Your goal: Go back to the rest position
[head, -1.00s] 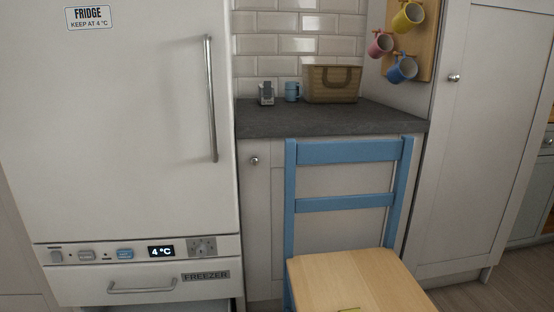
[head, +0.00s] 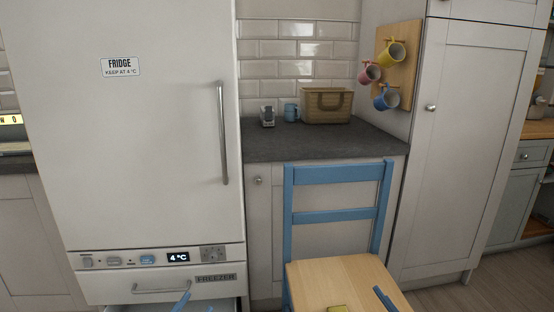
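The tips of my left gripper (head: 190,302) show at the bottom edge, in front of the freezer drawer (head: 165,292). Two blue fingertips stand apart with nothing visible between them, so it looks open. A blue finger of my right gripper (head: 384,298) shows at the bottom, over the right side of the chair seat. The rest of that gripper is out of frame, so its opening cannot be told.
A blue chair (head: 335,216) with a wooden seat stands before the slate worktop (head: 300,146). The fridge (head: 150,150) is at left, a tall cupboard (head: 465,150) at right.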

